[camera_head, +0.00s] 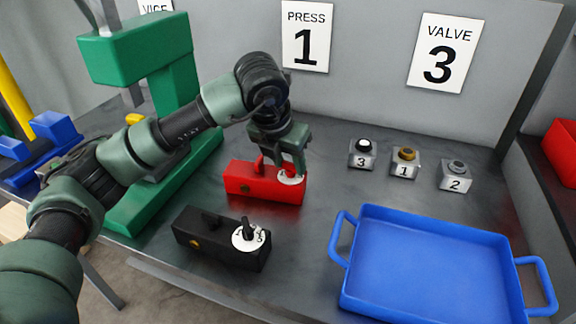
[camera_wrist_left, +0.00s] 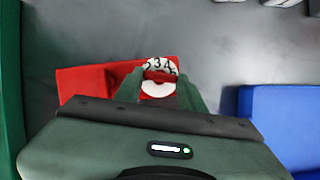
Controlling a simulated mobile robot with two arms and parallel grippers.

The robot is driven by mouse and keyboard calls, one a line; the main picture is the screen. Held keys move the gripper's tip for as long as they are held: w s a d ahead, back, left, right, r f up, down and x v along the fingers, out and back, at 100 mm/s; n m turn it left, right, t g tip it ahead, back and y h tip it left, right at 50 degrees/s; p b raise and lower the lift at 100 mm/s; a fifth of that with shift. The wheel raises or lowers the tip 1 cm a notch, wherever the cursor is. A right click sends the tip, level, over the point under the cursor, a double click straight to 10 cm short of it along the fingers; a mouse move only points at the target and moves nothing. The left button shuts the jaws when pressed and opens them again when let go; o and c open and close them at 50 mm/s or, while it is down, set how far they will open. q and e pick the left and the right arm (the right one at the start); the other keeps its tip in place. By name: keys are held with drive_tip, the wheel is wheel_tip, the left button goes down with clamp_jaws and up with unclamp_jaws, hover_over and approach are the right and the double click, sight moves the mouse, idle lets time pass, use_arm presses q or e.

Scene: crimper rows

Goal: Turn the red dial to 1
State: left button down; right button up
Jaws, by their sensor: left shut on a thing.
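The red box (camera_head: 250,184) stands on the grey bench in the head view, with a white numbered dial plate (camera_head: 291,178) on its top right. My left gripper (camera_head: 291,168) points down over this plate and is shut on the red dial, whose knob is mostly hidden between the fingers. In the left wrist view the red box (camera_wrist_left: 85,82) and the dial plate (camera_wrist_left: 158,90) show between my fingers, with digits 2, 3, 4 and 5 along the far edge. The dial's pointer setting cannot be read. My right gripper is not in view.
A black box (camera_head: 215,240) with its own dial stands in front of the red box. A blue tray (camera_head: 430,270) lies to the right. Three numbered knob blocks (camera_head: 404,162) stand behind the tray. A green press (camera_head: 175,85) stands at left.

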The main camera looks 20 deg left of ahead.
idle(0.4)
use_arm(q)
drive_tip(key=c, duration=0.8)
unclamp_jaws()
drive_tip(key=shift+c, duration=0.2)
drive_tip(key=shift+r, duration=0.1)
drive_tip(key=b+v, duration=0.1)
drive_tip(key=v, duration=0.6)
drive_tip(key=shift+s+r, duration=0.2)
drive_tip(key=shift+r, duration=0.15)
